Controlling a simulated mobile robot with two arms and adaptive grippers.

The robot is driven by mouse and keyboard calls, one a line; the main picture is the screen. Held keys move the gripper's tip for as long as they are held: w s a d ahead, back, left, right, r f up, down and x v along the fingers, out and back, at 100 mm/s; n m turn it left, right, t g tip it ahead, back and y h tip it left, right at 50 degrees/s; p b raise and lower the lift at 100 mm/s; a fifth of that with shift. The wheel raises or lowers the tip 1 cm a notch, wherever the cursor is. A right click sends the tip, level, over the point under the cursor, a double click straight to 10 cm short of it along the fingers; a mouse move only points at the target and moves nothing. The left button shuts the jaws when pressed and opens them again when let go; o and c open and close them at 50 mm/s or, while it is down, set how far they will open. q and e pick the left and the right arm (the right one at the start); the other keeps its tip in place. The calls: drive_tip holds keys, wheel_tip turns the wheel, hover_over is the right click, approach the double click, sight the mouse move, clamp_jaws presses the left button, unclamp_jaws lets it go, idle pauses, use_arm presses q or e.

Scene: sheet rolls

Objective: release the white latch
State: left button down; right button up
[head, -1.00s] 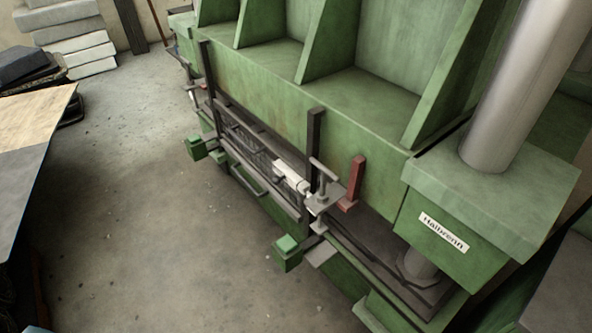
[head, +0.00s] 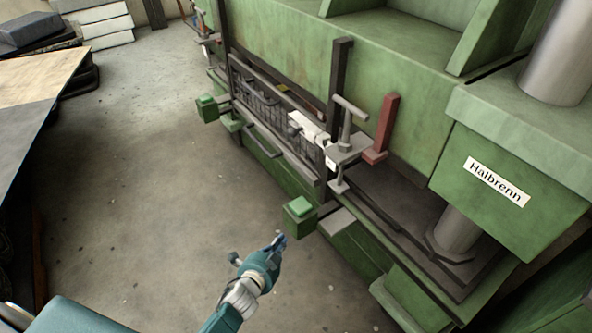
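The white latch (head: 308,128) sits on the top bar of the dark guard frame (head: 262,128) on the green press, left of the dark upright post and a grey clamp with a T-handle (head: 348,122). My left gripper (head: 279,240) is low in the head view, in front of the press and apart from the latch, below and to the left of it. Its fingers point up and to the right; they are too small to tell whether they are open or shut. My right gripper is not in view.
A green box (head: 299,213) juts out from the press front near my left gripper. A red bracket (head: 382,130) stands right of the clamp. A table (head: 35,85) stands at the left. The floor between is clear.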

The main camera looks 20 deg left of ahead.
use_arm(q)
drive_tip(key=w+r+m+t+b, duration=0.3)
drive_tip(key=w+r, duration=0.1)
drive_tip(key=r, duration=0.6)
drive_tip(key=w+r+m+t+h+b, duration=0.1)
drive_tip(key=w+r+m+t+b, duration=0.2)
drive_tip(key=r, duration=0.7)
drive_tip(key=shift+w+d+m+b, duration=0.2)
drive_tip(key=shift+w+m+b, duration=0.2)
drive_tip(key=shift+m, duration=0.2)
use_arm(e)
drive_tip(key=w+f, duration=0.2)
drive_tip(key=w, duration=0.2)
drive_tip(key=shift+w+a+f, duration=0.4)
use_arm(q)
drive_tip(key=shift+w, duration=0.1)
drive_tip(key=w+a+r, duration=0.1)
drive_tip(key=w+r, duration=0.1)
drive_tip(key=w, duration=1)
drive_tip(key=shift+w+a, duration=0.35)
drive_tip(key=shift+a, duration=0.05)
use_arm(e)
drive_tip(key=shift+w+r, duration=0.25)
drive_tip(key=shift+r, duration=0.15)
